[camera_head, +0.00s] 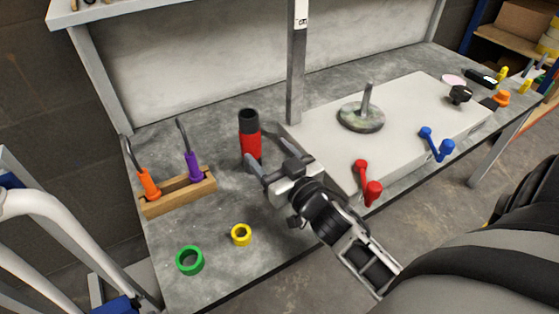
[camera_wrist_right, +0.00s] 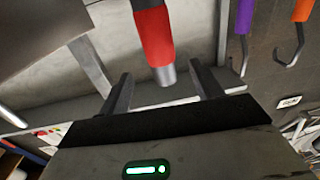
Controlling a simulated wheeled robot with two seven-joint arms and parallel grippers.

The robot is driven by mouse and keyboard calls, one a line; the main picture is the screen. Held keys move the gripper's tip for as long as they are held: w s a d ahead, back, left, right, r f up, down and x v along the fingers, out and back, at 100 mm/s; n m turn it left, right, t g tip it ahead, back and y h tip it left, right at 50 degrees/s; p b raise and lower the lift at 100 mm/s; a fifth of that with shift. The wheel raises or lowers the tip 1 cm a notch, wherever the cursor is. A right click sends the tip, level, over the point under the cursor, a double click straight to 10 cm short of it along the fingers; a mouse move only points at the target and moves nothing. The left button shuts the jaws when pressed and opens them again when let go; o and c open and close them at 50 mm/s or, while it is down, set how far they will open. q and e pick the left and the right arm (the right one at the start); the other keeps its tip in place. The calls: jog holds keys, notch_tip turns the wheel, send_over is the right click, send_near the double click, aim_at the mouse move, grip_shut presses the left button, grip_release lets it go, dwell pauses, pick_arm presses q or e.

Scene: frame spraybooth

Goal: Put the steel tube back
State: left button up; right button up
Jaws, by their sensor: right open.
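The steel tube (camera_head: 250,135) seems to be the upright grey cylinder with a wide red band, standing on the grey bench behind my right gripper; its foot is partly hidden. It also shows in the right wrist view (camera_wrist_right: 156,38), with its grey end between the fingers' directions. My right gripper (camera_head: 265,152) is open, its two fingers spread toward the tube with nothing held. I cannot tell how far the tips are from the tube. My left gripper is not in view.
A wooden block (camera_head: 178,196) holds orange- and purple-handled hooks at left. Green (camera_head: 178,262) and yellow (camera_head: 233,236) rings lie in front. A grey post (camera_head: 295,70) rises behind. A pale slab (camera_head: 420,100) with a disc and red and blue levers is at right.

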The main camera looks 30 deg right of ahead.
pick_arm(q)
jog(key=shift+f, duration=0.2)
pick_arm(e)
jog(key=shift+s, duration=1.8)
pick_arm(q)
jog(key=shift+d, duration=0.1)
